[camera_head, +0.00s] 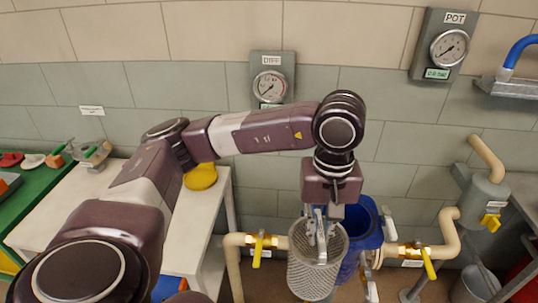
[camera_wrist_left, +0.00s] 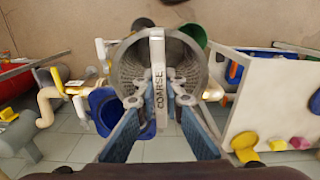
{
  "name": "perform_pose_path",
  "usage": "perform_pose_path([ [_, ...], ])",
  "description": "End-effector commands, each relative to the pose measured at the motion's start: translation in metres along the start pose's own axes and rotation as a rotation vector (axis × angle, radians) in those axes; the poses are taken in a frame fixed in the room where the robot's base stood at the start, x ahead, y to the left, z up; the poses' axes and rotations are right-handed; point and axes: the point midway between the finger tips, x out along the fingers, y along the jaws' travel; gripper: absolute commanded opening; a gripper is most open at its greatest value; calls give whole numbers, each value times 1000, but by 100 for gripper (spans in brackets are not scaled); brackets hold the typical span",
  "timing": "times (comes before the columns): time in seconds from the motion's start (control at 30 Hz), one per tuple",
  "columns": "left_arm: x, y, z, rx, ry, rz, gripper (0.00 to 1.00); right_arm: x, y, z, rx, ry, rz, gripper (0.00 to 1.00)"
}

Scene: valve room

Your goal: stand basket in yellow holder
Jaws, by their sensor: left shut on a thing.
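My left gripper (camera_head: 320,225) is shut on the handle of a grey mesh basket (camera_head: 312,268), which hangs upright. In the left wrist view the gripper (camera_wrist_left: 157,100) grips the handle bar marked COARSE, and the round basket (camera_wrist_left: 188,62) shows beneath it. A yellow piece (camera_head: 200,178), which looks like the holder, sits on the white table near the wall, left of the basket and partly behind my arm. A yellow piece also shows at the table's edge in the wrist view (camera_wrist_left: 244,141). The basket is apart from it. My right gripper is out of view.
A blue pot (camera_head: 367,232) stands just behind and right of the basket, between pipes with yellow valve handles (camera_head: 259,250). The white table (camera_head: 75,205) has free surface. A green bench (camera_head: 30,200) with tools stands at far left. Gauges hang on the wall.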

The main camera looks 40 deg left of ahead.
Motion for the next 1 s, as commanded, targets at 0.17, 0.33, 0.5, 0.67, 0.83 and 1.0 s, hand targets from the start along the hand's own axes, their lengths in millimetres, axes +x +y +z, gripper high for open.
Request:
perform_pose_path([
  [0.17,14,-6,18,302,1,0,0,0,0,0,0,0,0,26],
  [0.33,24,-10,29,503,0,0,0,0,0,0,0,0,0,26],
  [0.5,30,-12,36,633,2,0,0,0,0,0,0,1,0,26],
  [0.67,34,-13,42,726,1,0,0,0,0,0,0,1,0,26],
  [0.83,33,-13,41,721,4,-1,0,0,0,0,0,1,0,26],
  [1.0,33,-13,41,718,2,0,0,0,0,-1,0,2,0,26],
])
